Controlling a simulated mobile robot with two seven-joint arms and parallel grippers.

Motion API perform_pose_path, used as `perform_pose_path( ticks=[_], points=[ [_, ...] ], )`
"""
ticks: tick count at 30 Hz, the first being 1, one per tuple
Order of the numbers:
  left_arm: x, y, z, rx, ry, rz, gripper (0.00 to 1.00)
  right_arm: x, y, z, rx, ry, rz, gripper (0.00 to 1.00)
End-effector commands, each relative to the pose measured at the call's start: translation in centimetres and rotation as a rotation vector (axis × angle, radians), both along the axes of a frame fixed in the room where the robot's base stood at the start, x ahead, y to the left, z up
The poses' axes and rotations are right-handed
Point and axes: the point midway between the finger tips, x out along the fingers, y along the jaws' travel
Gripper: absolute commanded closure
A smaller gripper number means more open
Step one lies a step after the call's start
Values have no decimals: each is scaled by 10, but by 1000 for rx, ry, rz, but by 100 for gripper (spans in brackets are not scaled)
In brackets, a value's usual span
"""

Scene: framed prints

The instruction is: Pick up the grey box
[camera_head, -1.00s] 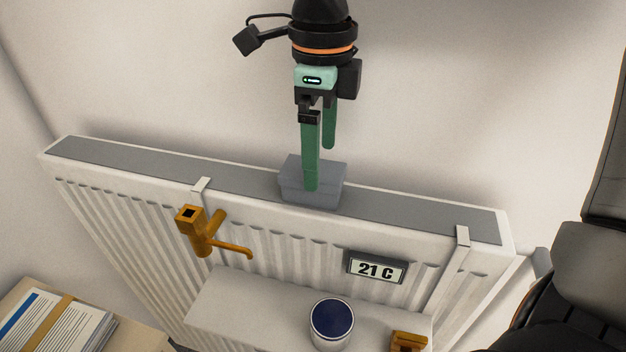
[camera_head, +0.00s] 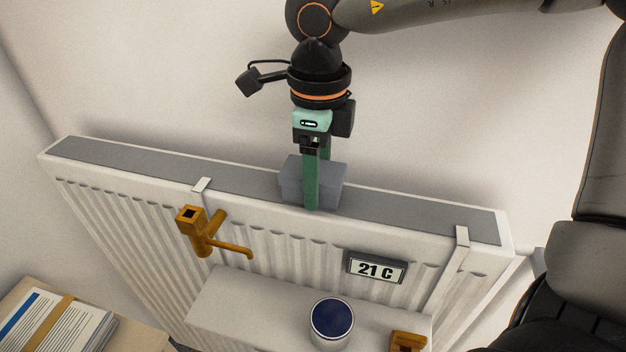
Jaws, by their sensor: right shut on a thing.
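The grey box (camera_head: 331,186) sits on the grey top of the white radiator (camera_head: 120,200), near its middle. My right gripper (camera_head: 312,194) points straight down with its green fingers at the box. One finger covers part of the box's front face; the other finger is mostly hidden behind the front finger and the box. The gripper is shut on the box. The box shows no clear gap from the radiator top. My left gripper is not in view.
An orange tap-shaped item (camera_head: 200,230) hangs on the radiator's front, left of a "21 C" display (camera_head: 375,268). A shelf below holds a blue-topped white cup (camera_head: 331,320) and an orange piece (camera_head: 408,341). Strapped papers (camera_head: 45,325) lie at lower left.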

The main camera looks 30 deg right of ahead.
Motion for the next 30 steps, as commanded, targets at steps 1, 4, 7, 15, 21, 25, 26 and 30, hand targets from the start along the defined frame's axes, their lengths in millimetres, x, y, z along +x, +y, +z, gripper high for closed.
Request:
perform_pose_path(
  ticks=[1, 4, 7, 15, 21, 25, 26, 30],
  points=[
    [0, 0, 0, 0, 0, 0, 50, 0, 0, 0, -1, -1, 0, 51],
    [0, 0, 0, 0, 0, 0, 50, 0, 0, 0, -1, -1, 0, 62],
    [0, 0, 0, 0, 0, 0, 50, 0, 0, 0, -1, -1, 0, 73],
    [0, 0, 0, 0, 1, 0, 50, 0, 0, 1, 0, -1, 0, 98],
    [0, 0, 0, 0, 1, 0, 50, 0, 0, 1, 0, -1, 0, 98],
    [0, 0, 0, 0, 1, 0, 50, 1, 0, 8, 0, -4, 0, 98],
    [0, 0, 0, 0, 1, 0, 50, 1, 0, 10, 0, -5, -1, 98],
    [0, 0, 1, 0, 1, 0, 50, 1, 0, 30, 0, -6, -1, 98]
  ],
)
